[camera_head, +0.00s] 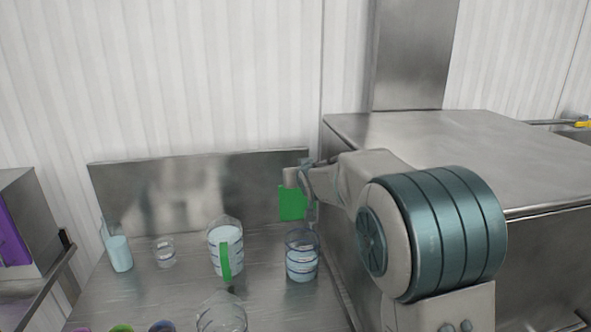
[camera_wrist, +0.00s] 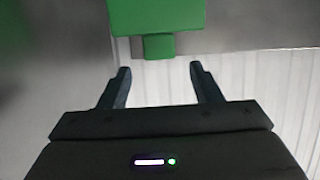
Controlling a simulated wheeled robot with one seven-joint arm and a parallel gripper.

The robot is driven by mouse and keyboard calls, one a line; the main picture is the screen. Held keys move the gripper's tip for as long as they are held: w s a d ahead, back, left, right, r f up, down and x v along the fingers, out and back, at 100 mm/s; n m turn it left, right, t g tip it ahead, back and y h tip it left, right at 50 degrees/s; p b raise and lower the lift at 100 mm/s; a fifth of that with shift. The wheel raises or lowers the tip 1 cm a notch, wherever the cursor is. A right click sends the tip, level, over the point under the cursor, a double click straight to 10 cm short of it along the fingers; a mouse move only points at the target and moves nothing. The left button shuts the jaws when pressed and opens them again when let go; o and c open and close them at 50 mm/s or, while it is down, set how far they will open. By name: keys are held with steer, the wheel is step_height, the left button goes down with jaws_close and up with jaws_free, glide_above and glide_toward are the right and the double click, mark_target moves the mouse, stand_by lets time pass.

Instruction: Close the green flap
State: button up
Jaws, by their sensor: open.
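The green flap (camera_head: 293,203) shows as a flat green panel in the head view, in front of the metal back panel and above a clear container. In the wrist view the green flap (camera_wrist: 157,17) fills the top middle, with a small green tab (camera_wrist: 158,46) pointing down toward my gripper. My gripper (camera_wrist: 160,72) is open and empty. Its two fingers stand apart on either side of the tab's line, with a visible gap between fingertips and tab. In the head view my arm reaches in from the right, and the fingertips are hard to make out beside the flap.
A clear container (camera_head: 302,258) stands below the flap. A clear pitcher with a green handle (camera_head: 224,262), a small glass (camera_head: 164,253) and a pale blue bottle (camera_head: 119,252) stand left on the metal counter (camera_head: 135,292). A large metal cabinet (camera_head: 470,150) is at right.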

steer(key=p, duration=0.2)
glide_above(297, 197)
steer(key=w, duration=0.3)
steer(key=shift+w+a+f, duration=0.1)
steer(key=shift+a+f, duration=0.1)
steer(key=shift+f, duration=1.2)
jaws_close()
